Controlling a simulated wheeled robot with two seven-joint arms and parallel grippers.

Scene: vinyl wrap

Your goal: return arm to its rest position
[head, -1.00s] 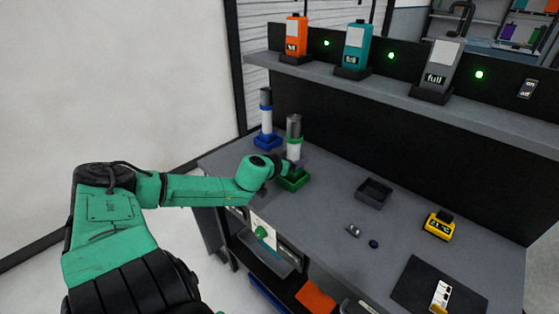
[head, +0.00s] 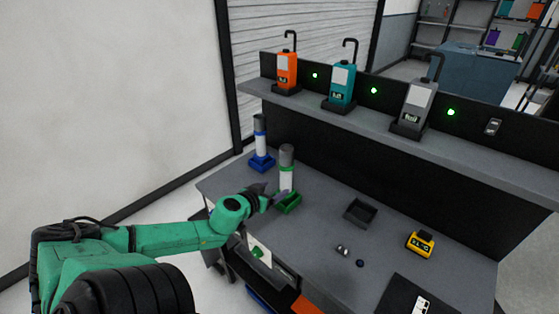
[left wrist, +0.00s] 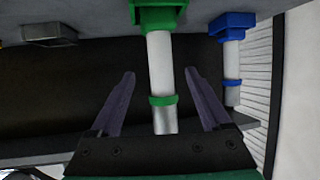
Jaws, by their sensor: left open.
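My left arm (head: 180,234) comes in from the left in the head view. Its gripper (head: 272,194) is at the table's left part, close to the green-based cylinder (head: 286,172). In the left wrist view the two fingers (left wrist: 160,85) are spread, one on each side of the white, green-banded cylinder (left wrist: 160,60), with gaps showing on both sides. The cylinder stands upright in its green base (head: 289,204). My right gripper is in neither view.
A blue-based cylinder (head: 261,140) stands behind. A small black tray (head: 360,212), a yellow device (head: 420,244) and small parts (head: 343,251) lie on the grey table. Orange (head: 287,72), teal (head: 341,84) and grey (head: 414,104) bottles stand on the shelf above.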

